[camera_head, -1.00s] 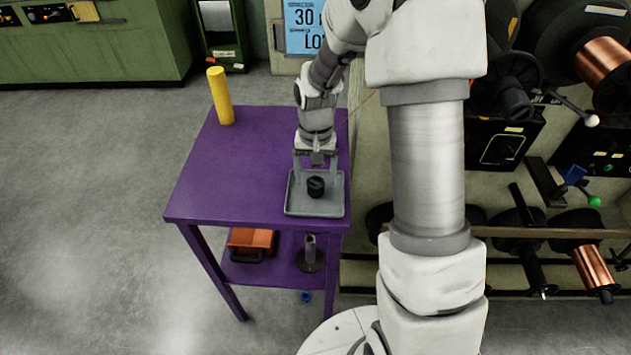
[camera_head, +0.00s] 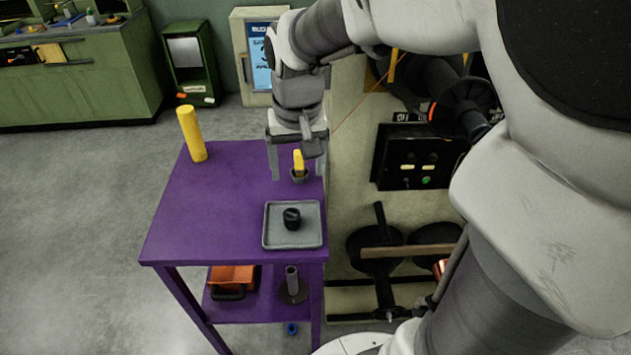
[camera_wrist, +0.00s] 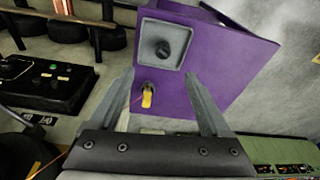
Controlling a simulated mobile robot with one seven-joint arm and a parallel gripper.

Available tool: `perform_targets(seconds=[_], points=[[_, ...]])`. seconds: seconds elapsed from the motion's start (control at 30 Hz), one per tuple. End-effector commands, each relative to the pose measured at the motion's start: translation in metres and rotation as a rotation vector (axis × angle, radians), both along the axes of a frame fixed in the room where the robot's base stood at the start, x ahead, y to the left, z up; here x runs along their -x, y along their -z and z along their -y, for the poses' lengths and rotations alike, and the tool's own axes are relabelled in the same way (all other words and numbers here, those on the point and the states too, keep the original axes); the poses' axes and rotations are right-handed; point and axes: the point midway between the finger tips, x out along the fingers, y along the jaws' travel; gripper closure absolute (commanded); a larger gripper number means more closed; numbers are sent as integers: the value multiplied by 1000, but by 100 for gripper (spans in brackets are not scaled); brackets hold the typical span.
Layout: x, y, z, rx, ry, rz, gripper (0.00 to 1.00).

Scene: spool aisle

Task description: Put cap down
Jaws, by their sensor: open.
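The black cap (camera_head: 292,219) sits in the grey square tray (camera_head: 270,238) on the purple table. In the wrist view the cap (camera_wrist: 163,49) stands near the middle of the tray (camera_wrist: 149,31). My gripper (camera_head: 299,172) is open and empty, with its fingers apart beyond the tray, clear of the cap. In the wrist view the fingertips (camera_wrist: 158,79) spread above the table, and the tray lies past them.
A small dark cup (camera_head: 300,178) holding a yellow-handled item (camera_head: 298,160) stands near the table's right edge, close to my fingers. A yellow cylinder (camera_head: 191,134) stands at the far left corner. The table's left half (camera_head: 200,215) is clear. Spools and a black control box (camera_head: 420,160) line the right.

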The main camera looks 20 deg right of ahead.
Motion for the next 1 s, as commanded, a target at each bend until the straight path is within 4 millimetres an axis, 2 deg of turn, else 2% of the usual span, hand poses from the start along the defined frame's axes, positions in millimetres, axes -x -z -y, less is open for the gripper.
perform_targets(seconds=[0.03, 0.2, 0.33, 0.5, 0.7, 1.0], points=[[13, -12, 0, 4, -17, 32, 19], [55, -39, -1, 18, -76, 124, 19], [87, -51, -1, 30, -117, 193, 19], [120, -57, -1, 41, -161, 265, 19], [137, -56, -1, 43, -188, 303, 19], [138, -56, -2, 42, -191, 305, 19]])
